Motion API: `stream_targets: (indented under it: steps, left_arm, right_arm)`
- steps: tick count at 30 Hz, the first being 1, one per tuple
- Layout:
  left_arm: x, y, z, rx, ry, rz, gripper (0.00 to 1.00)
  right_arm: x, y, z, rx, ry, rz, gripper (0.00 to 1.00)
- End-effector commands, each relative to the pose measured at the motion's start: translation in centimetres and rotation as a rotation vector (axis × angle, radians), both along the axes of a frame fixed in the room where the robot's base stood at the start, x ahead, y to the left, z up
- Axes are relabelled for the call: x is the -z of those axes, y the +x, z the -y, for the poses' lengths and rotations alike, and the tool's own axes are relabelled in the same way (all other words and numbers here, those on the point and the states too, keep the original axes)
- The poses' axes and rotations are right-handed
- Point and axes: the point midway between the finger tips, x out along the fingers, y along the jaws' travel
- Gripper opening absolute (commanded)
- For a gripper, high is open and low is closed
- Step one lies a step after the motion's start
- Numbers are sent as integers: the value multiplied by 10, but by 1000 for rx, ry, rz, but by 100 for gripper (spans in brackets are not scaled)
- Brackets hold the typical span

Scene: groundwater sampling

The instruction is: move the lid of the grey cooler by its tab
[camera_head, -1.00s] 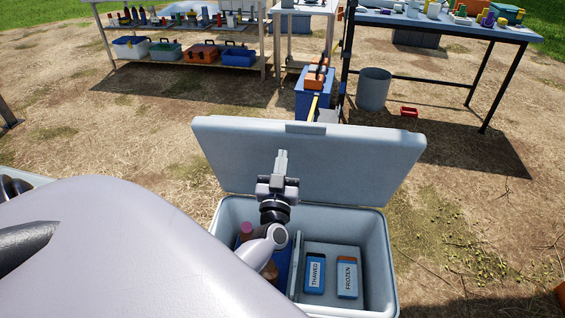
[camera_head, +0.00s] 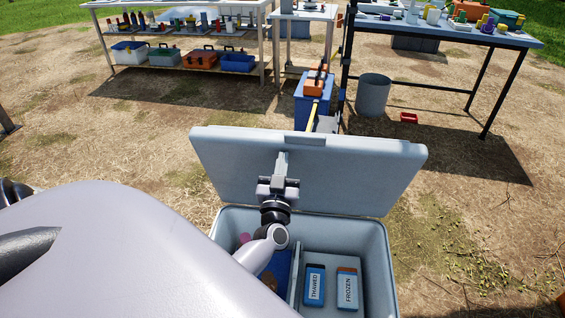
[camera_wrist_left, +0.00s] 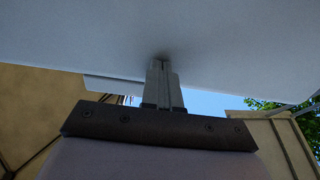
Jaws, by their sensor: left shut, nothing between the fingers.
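The grey cooler (camera_head: 378,250) stands in front of me with its lid (camera_head: 355,172) raised and tilted up at the back. The lid's tab (camera_head: 305,139) is at the middle of its upper edge. My left gripper (camera_head: 282,160) is shut and empty, in front of the lid's inner face, below and left of the tab. In the left wrist view the closed fingers (camera_wrist_left: 160,72) meet the underside of the lid (camera_wrist_left: 200,35), or come very near it. Inside the cooler lie a THAWED pack (camera_head: 314,283) and a FROZEN pack (camera_head: 347,288). My right gripper is out of view.
Behind the cooler are a blue box (camera_head: 310,108), a grey bucket (camera_head: 372,94) and a small red tray (camera_head: 409,118). Tables with bottles and toolboxes stand further back. Bare ground lies to the cooler's left and right.

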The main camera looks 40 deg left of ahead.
Motion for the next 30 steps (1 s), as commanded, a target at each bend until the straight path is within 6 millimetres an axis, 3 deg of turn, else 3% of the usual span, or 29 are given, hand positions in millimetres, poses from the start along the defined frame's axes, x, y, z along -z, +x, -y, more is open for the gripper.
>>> stream_targets:
  steps: [3, 21, 30]
  left_arm:
    - [-13, 11, -8, -1, -18, -28, 0]
    - [-32, 81, -56, -3, -151, -216, 0]
    - [-27, 117, -80, -1, -173, -248, 0]
  right_arm:
    - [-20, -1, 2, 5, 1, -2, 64]
    - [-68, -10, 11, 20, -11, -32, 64]
    - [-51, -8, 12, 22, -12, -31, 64]
